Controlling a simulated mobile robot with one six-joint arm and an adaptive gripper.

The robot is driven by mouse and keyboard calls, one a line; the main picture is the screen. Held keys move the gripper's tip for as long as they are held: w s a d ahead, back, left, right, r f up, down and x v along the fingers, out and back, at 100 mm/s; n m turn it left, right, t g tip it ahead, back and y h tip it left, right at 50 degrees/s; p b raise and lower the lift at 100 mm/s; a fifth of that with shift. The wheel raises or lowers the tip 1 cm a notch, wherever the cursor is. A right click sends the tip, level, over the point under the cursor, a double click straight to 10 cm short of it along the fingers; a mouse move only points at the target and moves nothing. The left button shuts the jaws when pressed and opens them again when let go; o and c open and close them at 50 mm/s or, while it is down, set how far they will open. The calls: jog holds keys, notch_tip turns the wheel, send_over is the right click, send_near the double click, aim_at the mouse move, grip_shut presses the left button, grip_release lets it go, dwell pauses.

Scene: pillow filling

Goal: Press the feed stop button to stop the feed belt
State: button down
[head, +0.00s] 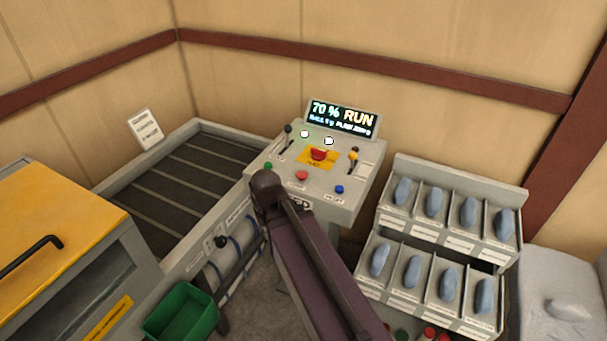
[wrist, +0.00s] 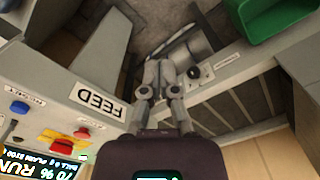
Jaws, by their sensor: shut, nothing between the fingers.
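The grey control console (head: 362,195) stands by the belt, its display (head: 342,119) reading 70 % RUN. A red button (head: 302,175) sits near its front edge, between a green button (head: 268,166) and a blue button (head: 339,188). A larger red button (head: 318,154) sits behind it on a yellow plate. The small labels are unreadable, so I cannot tell which is the feed stop. The wrist view shows the front red button (wrist: 82,132) and a FEED sign (wrist: 97,99). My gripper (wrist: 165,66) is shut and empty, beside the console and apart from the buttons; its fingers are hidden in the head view.
The dark slatted belt (head: 170,185) lies left of the console. Two levers flank the yellow plate. A rack (head: 450,172) of bluish pillows stands to the right. A green bin (head: 183,310) and a yellow-topped cabinet (head: 50,225) are at the left.

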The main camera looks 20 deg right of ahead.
jog(key=w+d+t+y, duration=0.1)
jog(key=w+d+y, duration=0.15)
jog(key=w, duration=0.55)
notch_tip(320, 180, up, 6)
jog(key=t+y, duration=0.4)
jog(key=t, duration=0.2)
send_over(303, 175)
jog(key=shift+w+r+p, duration=0.1)
jog(key=shift+r+p, duration=0.1)
jog(key=shift+p, duration=0.15)
jog(key=shift+f, duration=0.1)
notch_tip(303, 175, down, 9)
jog(key=b, duration=0.8)
jog(key=shift+b, duration=0.4)
jog(key=shift+f+b, duration=0.3)
jog(key=shift+b, duration=0.15)
